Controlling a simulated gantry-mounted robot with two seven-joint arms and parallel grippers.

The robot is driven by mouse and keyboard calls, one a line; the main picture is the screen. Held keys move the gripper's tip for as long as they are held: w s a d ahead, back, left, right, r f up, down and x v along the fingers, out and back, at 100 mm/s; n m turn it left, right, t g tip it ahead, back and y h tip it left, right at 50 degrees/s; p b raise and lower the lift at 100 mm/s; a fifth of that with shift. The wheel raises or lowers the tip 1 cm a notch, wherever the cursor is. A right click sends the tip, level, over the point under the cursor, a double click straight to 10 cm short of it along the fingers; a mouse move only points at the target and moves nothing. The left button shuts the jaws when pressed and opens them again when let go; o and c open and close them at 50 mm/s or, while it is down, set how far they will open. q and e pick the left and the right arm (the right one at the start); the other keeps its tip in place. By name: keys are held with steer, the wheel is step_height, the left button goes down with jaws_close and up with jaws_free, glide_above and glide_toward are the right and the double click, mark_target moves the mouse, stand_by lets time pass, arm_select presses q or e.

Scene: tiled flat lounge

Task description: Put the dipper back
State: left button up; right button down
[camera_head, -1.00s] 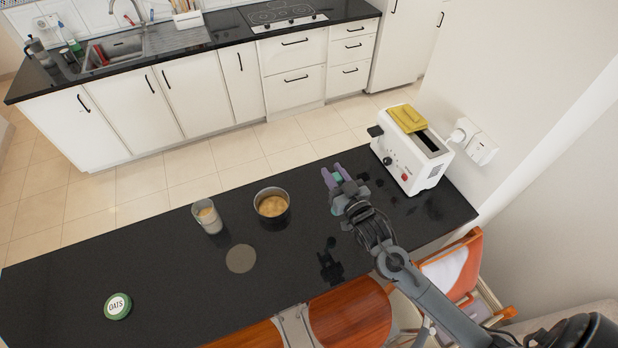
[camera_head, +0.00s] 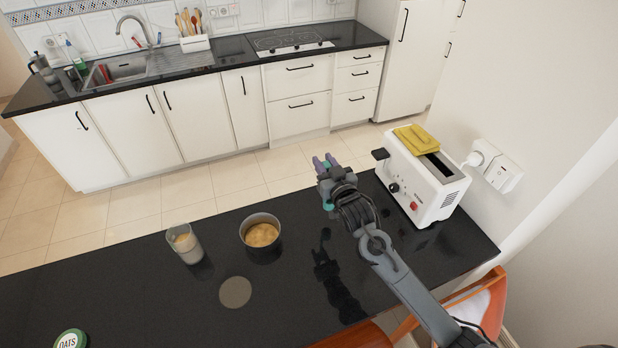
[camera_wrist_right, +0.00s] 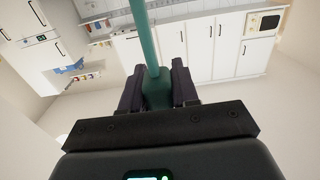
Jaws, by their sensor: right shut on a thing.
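My right gripper (camera_head: 326,166) is shut on the teal dipper (camera_head: 327,205) and holds it in the air by the black counter's far edge, left of the toaster. In the right wrist view the teal handle (camera_wrist_right: 144,40) runs up from between the two fingers (camera_wrist_right: 158,88). The dipper's far end is out of that view, and the gripper hides part of it in the head view. A small dark pot (camera_head: 262,234) with a tan filling stands on the counter, left of the gripper. My left gripper is not in view.
A white toaster (camera_head: 428,185) with a yellow cloth-like item (camera_head: 412,138) on top stands at the right. A glass with tan contents (camera_head: 184,243), a grey disc (camera_head: 235,292) and a green oats lid (camera_head: 70,340) are on the black counter (camera_head: 120,285). A utensil holder (camera_head: 194,43) stands on the back worktop.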

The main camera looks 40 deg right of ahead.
steer(key=w+a+f, duration=0.1)
steer(key=w+f, duration=0.4)
steer(key=f, duration=0.2)
steer(key=shift+w+f, duration=0.25)
steer(key=shift+w, duration=0.1)
steer(key=shift+a+f+b, duration=0.1)
steer(key=shift+b, duration=0.2)
steer(key=c, duration=0.8)
jaws_free()
steer(key=shift+c, duration=0.2)
